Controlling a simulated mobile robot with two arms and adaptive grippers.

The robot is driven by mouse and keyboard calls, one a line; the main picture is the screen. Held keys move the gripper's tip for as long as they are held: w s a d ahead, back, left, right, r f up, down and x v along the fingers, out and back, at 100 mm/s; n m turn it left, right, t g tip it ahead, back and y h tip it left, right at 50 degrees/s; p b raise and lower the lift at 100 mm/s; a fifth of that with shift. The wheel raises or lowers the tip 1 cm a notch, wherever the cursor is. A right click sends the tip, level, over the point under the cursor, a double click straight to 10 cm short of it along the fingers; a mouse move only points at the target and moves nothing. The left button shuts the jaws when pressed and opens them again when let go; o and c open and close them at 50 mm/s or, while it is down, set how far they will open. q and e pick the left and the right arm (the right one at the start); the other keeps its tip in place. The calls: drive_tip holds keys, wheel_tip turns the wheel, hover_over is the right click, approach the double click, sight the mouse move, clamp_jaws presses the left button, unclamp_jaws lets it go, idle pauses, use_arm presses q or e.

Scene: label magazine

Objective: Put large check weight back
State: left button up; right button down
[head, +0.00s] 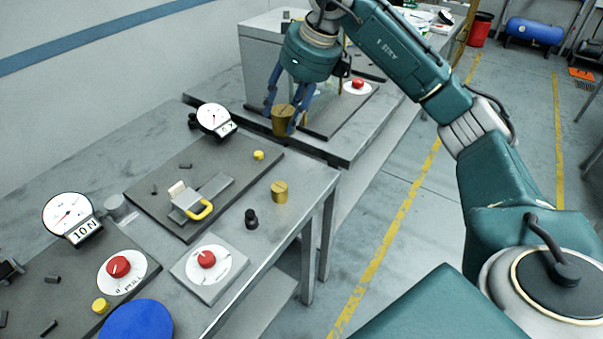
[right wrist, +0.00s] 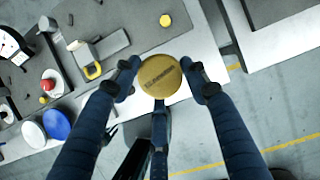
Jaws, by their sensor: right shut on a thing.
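My right gripper (head: 281,113) is shut on a large brass check weight (head: 283,123), a cylinder gripped from its sides. In the head view it appears over the gap between the two benches. A smaller brass weight (head: 280,193) stands upright on the near bench, beside a black cylinder (head: 251,218). My left gripper is in neither view.
The near bench holds a dark plate with a yellow handle (head: 200,210), a small yellow knob (head: 258,155), dial gauges (head: 68,215), red knobs (head: 206,259) and a blue disc (head: 137,321). Behind it, another bench carries a grey block (head: 262,60).

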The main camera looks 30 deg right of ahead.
drive_tip(key=w+d+r+m+h, duration=0.2)
drive_tip(key=d+m+h, duration=0.1)
drive_tip(key=d+m, duration=0.3)
drive_tip(key=shift+m+t, duration=0.3)
drive_tip(key=shift+m, duration=0.2)
drive_tip(key=shift+s+a+f+p, duration=0.15)
drive_tip(key=shift+f+p, duration=0.75)
drive_tip(key=shift+f, duration=4)
drive_tip(key=shift+w+a+f+p, duration=0.2)
drive_tip(key=shift+f+p, duration=0.65)
drive_tip(key=shift+f, duration=4.05)
drive_tip(key=c, duration=0.9)
unclamp_jaws()
drive_tip(key=shift+s+a+f, duration=0.1)
drive_tip(key=shift+s+f, duration=0.05)
drive_tip(key=shift+s, duration=0.15)
drive_tip(key=b+v, duration=0.1)
drive_tip(key=v, duration=0.5)
drive_tip(key=b+v, duration=0.1)
drive_tip(key=v, duration=0.5)
drive_tip(key=shift+w+d, duration=0.1)
drive_tip(key=shift+d, duration=0.1)
